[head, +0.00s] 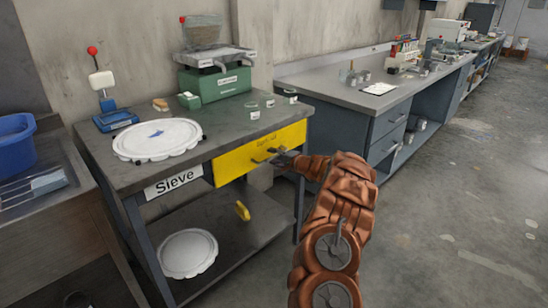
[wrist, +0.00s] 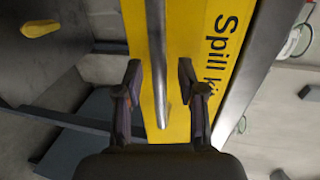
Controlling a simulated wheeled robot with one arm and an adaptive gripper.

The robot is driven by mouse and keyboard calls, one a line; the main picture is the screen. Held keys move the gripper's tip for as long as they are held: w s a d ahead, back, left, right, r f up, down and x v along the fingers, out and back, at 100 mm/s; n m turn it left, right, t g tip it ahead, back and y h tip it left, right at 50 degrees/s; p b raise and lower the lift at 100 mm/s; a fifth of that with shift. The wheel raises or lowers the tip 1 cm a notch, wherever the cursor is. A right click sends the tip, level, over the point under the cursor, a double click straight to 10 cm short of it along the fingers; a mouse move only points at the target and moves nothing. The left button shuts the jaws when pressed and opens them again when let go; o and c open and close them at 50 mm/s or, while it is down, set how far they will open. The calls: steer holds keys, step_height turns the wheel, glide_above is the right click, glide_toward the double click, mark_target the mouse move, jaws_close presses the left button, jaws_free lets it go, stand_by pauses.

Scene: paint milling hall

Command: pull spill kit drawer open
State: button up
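The yellow spill kit drawer (head: 232,165) sits under the right part of the sieve bench top, its front looking about flush with the bench. Its label shows in the wrist view, where the yellow front (wrist: 188,45) fills the middle. A grey bar handle (wrist: 156,35) stands out from the front. My gripper (head: 275,157) is at the drawer front, by the handle. In the wrist view my gripper (wrist: 159,70) is open, with one finger on each side of the bar. Gaps show between both fingers and the bar.
The bench top (head: 215,135) holds a white sieve lid (head: 157,140), a green scale (head: 215,85) and small jars. A lower shelf (head: 235,235) carries another white disc (head: 188,253) and a yellow object (head: 242,211). The floor (head: 440,220) to the right is clear.

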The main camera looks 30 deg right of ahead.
steer(key=shift+w, duration=0.1)
jaws_close()
stand_by(0.3)
stand_by(0.4)
